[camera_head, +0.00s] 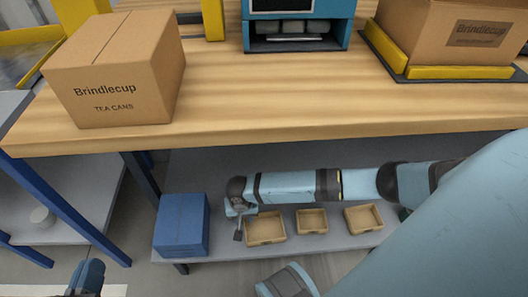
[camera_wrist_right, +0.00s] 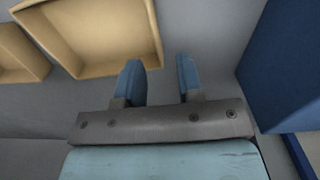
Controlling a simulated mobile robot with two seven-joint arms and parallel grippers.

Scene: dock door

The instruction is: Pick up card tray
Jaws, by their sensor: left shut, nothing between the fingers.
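Several tan open trays stand in a row on the grey lower shelf: a left one (camera_head: 265,241), a middle one (camera_head: 312,229) and a right one (camera_head: 364,229). I cannot tell which is the card tray. My right gripper (camera_head: 239,224) is beside the left tray, between it and a blue box. The right wrist view shows its two fingers (camera_wrist_right: 159,80) apart with nothing between them. The nearest tray (camera_wrist_right: 148,35) is up and left of the fingers there, and looks empty. My left gripper (camera_head: 88,278) is at the bottom left edge, shut and away from the trays.
The blue box (camera_head: 181,225) stands left of the trays; it also shows in the right wrist view (camera_wrist_right: 285,65). The wooden tabletop (camera_head: 260,95) overhangs the shelf (camera_head: 330,165). A Brindlecup carton (camera_head: 110,75) stands on it, with another (camera_head: 450,35) at the right.

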